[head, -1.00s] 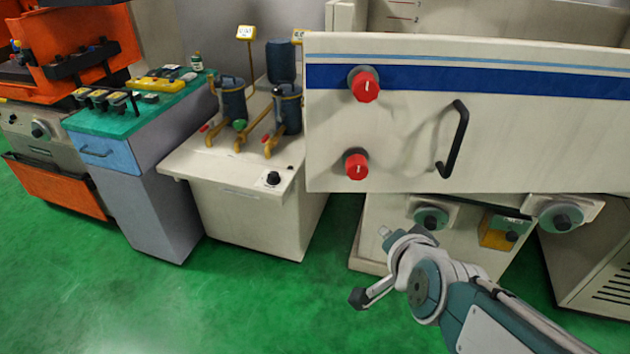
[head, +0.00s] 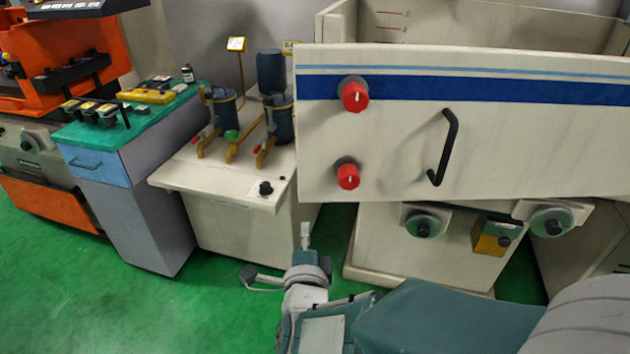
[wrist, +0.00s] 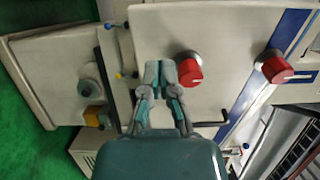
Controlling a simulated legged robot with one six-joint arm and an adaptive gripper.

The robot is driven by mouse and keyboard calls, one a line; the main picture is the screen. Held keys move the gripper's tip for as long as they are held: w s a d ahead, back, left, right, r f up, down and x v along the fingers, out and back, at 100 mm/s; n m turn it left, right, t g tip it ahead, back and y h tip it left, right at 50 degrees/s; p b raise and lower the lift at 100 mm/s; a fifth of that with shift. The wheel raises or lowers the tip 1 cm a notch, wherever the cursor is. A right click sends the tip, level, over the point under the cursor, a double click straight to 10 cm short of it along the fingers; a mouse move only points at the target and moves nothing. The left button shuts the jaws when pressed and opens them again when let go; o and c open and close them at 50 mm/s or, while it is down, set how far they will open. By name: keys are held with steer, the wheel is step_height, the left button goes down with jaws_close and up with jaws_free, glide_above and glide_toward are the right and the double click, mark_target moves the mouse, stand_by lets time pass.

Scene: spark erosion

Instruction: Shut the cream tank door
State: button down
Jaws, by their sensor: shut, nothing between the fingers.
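The cream tank door (head: 390,130) is a wide panel with a blue stripe, two red knobs (head: 354,96) and a black handle (head: 444,148). It stands in front of the tank (head: 400,18), whose inner wall shows above it. How far the door stands open is hard to tell. My gripper (head: 305,235) is below the door's lower left edge in the head view. In the wrist view my gripper (wrist: 158,72) is shut and empty, in front of the door (wrist: 160,30), beside a red knob (wrist: 188,68). Whether it touches the door cannot be told.
Teal dials (head: 424,225) and a yellow box (head: 491,237) sit on the machine base under the door. A cream unit with dark filter canisters (head: 222,108) stands left, beside a grey cabinet with a green top (head: 140,120). Green floor (head: 230,305) is free in front.

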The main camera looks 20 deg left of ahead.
mark_target(305, 186)
steer(key=x, duration=1.1)
steer(key=shift+w+a, duration=0.15)
steer(key=shift+w, duration=0.15)
